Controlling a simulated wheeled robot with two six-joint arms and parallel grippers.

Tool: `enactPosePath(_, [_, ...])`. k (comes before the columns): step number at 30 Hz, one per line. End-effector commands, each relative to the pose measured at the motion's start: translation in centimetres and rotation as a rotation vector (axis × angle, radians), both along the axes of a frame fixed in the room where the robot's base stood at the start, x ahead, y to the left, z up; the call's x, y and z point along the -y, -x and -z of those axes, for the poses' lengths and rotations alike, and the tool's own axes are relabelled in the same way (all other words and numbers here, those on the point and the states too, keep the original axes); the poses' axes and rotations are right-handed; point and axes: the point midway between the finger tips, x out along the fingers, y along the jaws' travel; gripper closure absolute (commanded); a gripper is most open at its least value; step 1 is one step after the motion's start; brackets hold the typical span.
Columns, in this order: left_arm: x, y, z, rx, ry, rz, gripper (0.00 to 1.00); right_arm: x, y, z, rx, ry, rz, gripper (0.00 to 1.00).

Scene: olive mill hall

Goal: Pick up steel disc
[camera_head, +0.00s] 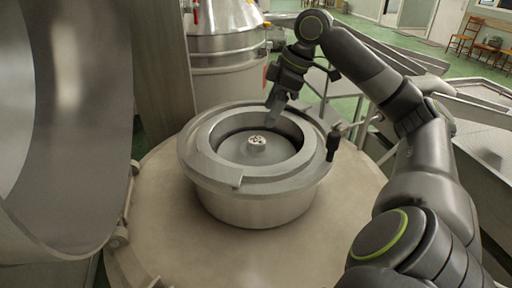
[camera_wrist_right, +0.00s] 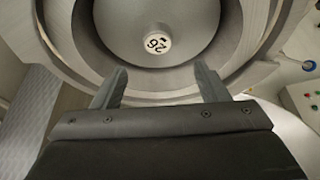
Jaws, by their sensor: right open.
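A grey steel disc (camera_head: 238,152) lies inside a round steel housing (camera_head: 258,210), with a short pale knob (camera_head: 257,143) at its middle. The knob top bears dark marks. In the right wrist view the disc (camera_wrist_right: 120,25) fills the upper middle, and its knob (camera_wrist_right: 157,42) shows dark characters. My right gripper (camera_head: 272,116) is over the far right part of the housing rim, pointing down. In the right wrist view the gripper (camera_wrist_right: 161,74) is open and empty, its two fingers apart on the near side of the knob. My left gripper is out of view.
The housing sits on a wide round beige top (camera_head: 165,215). A black handle (camera_head: 333,143) stands at its right rim. A large curved metal lid (camera_head: 75,120) is at the left. A steel vessel (camera_head: 228,65) stands behind, and metal troughs (camera_head: 480,125) lie to the right.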

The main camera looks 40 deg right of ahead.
Motion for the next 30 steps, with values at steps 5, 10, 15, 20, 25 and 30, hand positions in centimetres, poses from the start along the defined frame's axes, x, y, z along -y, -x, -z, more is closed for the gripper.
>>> enactPosePath(5, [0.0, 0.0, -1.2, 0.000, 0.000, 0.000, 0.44, -0.9, -0.8, 2.5, -0.002, -0.005, -0.002, 0.32])
enactPosePath(10, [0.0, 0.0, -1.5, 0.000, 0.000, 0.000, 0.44, -1.1, -1.0, 3.5, 0.000, -0.002, 0.001, 0.32])
enactPosePath(15, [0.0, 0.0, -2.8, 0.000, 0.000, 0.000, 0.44, -1.3, -1.3, 4.8, -0.002, -0.004, 0.000, 0.32])
enactPosePath(20, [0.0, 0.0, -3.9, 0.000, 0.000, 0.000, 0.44, -1.7, -1.8, 6.9, -0.002, -0.006, 0.000, 0.32])
enactPosePath(25, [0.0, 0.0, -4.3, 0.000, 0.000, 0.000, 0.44, -2.0, -2.2, 8.2, 0.000, -0.003, 0.001, 0.32])
enactPosePath(30, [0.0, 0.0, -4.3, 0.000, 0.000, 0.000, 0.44, -2.0, -2.2, 8.6, 0.001, -0.001, 0.002, 0.32])
